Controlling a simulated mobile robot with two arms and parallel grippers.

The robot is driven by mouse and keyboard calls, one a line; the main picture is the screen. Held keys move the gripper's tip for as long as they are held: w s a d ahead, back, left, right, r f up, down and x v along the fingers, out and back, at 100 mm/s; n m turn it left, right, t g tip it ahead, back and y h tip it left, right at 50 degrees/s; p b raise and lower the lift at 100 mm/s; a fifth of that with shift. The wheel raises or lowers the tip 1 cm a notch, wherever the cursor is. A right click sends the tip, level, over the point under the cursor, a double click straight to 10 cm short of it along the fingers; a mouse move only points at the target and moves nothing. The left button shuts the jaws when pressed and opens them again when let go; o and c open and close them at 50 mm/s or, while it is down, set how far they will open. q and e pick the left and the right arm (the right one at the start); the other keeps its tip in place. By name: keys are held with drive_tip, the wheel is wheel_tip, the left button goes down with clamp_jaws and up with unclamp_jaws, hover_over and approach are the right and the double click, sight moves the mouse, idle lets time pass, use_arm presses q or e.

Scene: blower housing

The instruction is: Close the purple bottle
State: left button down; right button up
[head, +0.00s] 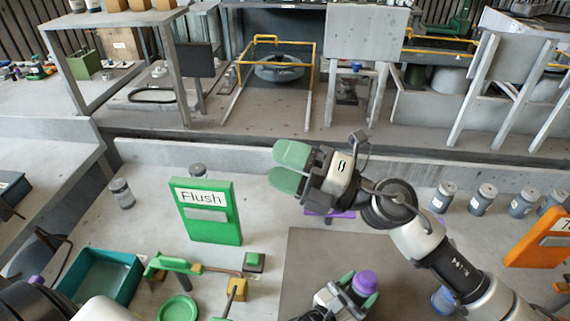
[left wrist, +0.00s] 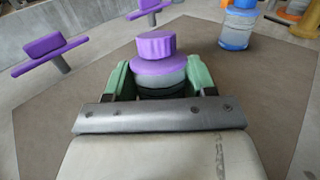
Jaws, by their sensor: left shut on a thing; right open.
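The purple bottle (left wrist: 160,68) stands on the dark mat, with a purple cap (left wrist: 156,44) on its top above a purple collar. In the head view the bottle's purple top (head: 364,282) shows near the bottom edge. I cannot tell whether the cap is fully seated. My left gripper (head: 352,290) is shut around the bottle's body below the purple collar; its green fingers flank it in the left wrist view (left wrist: 160,84). My right gripper (head: 290,167) is open and empty, its green fingers above the table behind the bottle, pointing left.
A blue bottle (left wrist: 238,28) stands near the purple bottle. A green Flush sign (head: 208,212) and a teal tray (head: 105,272) are at left. Grey jars (head: 481,199) and an orange sign (head: 540,238) are at right.

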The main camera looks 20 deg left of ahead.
use_arm(q)
drive_tip(key=c, duration=0.6)
unclamp_jaws()
drive_tip(key=shift+a+f, duration=0.1)
drive_tip(key=shift+f, duration=0.35)
drive_tip(key=o, duration=0.3)
drive_tip(key=shift+r, duration=0.1)
drive_tip(key=shift+s, duration=0.1)
drive_tip(key=shift+s+a, duration=0.15)
drive_tip(key=shift+s, duration=0.1)
drive_tip(key=b+v, duration=0.3)
drive_tip(key=v, duration=0.6)
drive_tip(key=shift+s+a, duration=0.2)
drive_tip(key=shift+s, duration=0.35)
drive_tip(key=shift+r, duration=0.1)
